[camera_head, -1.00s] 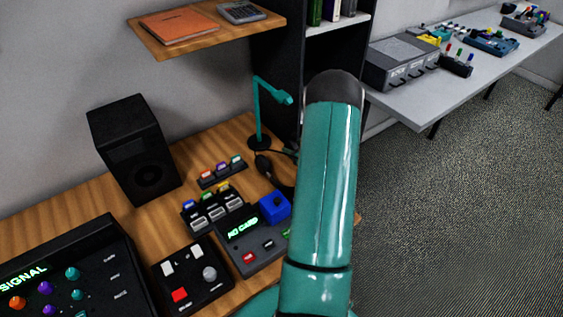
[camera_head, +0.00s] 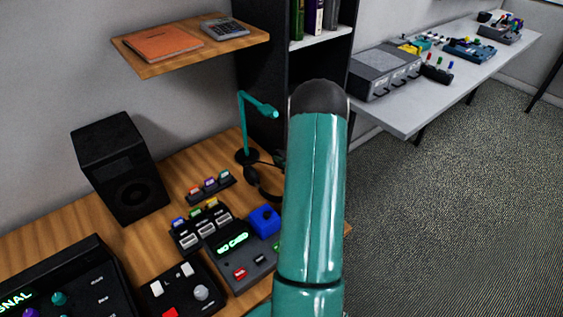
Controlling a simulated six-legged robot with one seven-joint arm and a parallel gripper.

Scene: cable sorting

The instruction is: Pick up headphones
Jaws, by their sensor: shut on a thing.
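The black headphones (camera_head: 252,174) show on the wooden desk (camera_head: 95,222), just in front of the base of the teal lamp (camera_head: 244,125). One ear cup and part of the curved band are visible; the rest is hidden behind my teal arm link. A small dark shape shows beside the link near the lamp base; I cannot tell if it is the other ear cup or something else. My gripper is hidden behind my arm link, so I cannot see its jaws or any contact.
A black speaker (camera_head: 120,168) stands at the desk's left. Control boxes (camera_head: 235,245) and a blue cube (camera_head: 264,220) fill the front. A shelf (camera_head: 190,52) hangs above, and a dark bookcase (camera_head: 262,90) rises behind. A grey table (camera_head: 405,113) stands right, with open floor before it.

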